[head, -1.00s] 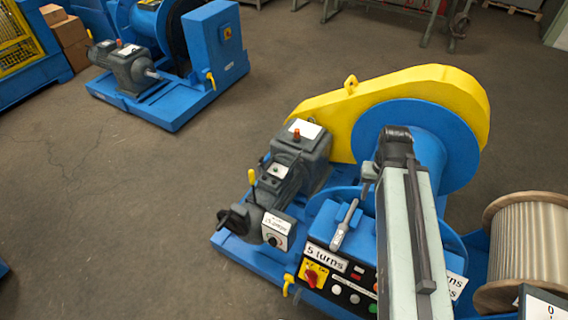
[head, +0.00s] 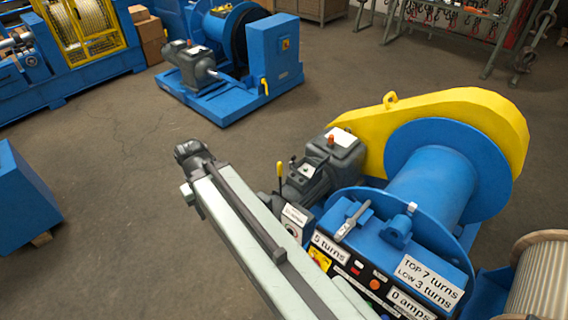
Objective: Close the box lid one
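I cannot make out an open box lid in the head view, and nothing is marked as lid one. A blue winch (head: 430,185) with a yellow chain guard (head: 465,105) stands at the right. Its blue control panel, labelled "5 turns", "TOP 7 turns LOW 3 turns" and "0 amps" (head: 410,303), is at the lower right, partly covered by my arm. A second blue machine has an upright blue box (head: 274,60) with a switch, which looks shut. My arm runs from the bottom edge up to a dark joint at left of centre. My gripper cannot be seen beyond it.
A wooden spool (head: 545,280) stands at the lower right edge. A blue block (head: 22,203) is at the left edge. Cardboard boxes (head: 150,35), a yellow-caged machine (head: 85,30) and racks (head: 450,15) are at the back. The floor (head: 110,170) at left is clear.

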